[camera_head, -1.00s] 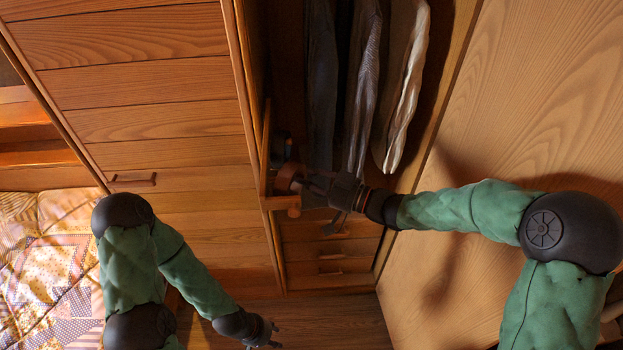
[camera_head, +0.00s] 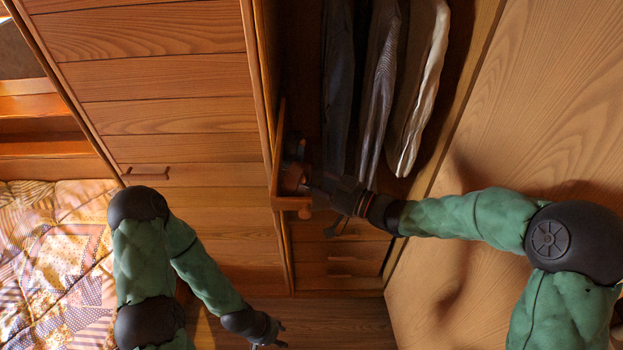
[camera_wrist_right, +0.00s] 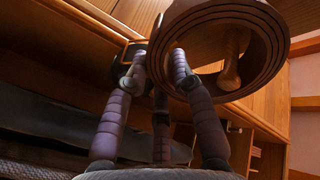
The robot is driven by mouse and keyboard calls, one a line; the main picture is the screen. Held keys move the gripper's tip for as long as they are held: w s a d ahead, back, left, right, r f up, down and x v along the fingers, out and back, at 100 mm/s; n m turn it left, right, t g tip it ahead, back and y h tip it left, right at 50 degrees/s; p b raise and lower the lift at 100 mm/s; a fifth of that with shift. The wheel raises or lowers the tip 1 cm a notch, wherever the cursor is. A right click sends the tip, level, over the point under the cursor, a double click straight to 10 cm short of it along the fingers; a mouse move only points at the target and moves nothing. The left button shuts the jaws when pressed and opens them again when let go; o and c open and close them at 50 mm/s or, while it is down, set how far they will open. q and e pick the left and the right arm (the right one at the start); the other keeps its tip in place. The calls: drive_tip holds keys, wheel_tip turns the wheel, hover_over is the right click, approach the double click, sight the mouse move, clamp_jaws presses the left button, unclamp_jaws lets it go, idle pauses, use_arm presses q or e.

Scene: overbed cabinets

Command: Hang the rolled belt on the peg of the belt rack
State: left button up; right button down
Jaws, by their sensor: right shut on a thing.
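The rolled brown belt (camera_wrist_right: 276,45) is held in my right gripper (camera_wrist_right: 160,62), whose fingers are closed at the coil's edge. In the head view the belt (camera_head: 292,179) is beside the wooden belt rack (camera_head: 279,150). In the right wrist view a light wooden peg (camera_wrist_right: 231,62) shows through the open middle of the coil. How deep the peg reaches into the coil cannot be told. In the head view my right gripper (camera_head: 322,184) points left at the rack. My left gripper (camera_head: 275,334) hangs low, away from the rack; its fingers are too small to judge.
Several hanging garments (camera_head: 378,90) are in the open closet just above my right gripper. Drawers (camera_head: 340,258) lie below it. A wide wooden panel (camera_head: 530,110) is at the right, and a patterned bed (camera_head: 55,260) at the left.

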drive_tip(key=shift+s+a+f, duration=0.2)
drive_tip(key=shift+a+f, duration=0.05)
drive_tip(key=shift+f, duration=0.1)
drive_tip(key=c, duration=1.2)
unclamp_jaws()
drive_tip(key=shift+o, duration=1.2)
drive_tip(key=shift+a+r, duration=0.15)
drive_tip(key=shift+a, duration=0.1)
drive_tip(key=shift+w+d, duration=0.1)
drive_tip(key=shift+d, duration=0.15)
drive_tip(key=v, duration=1.2)
drive_tip(key=shift+w, duration=0.1)
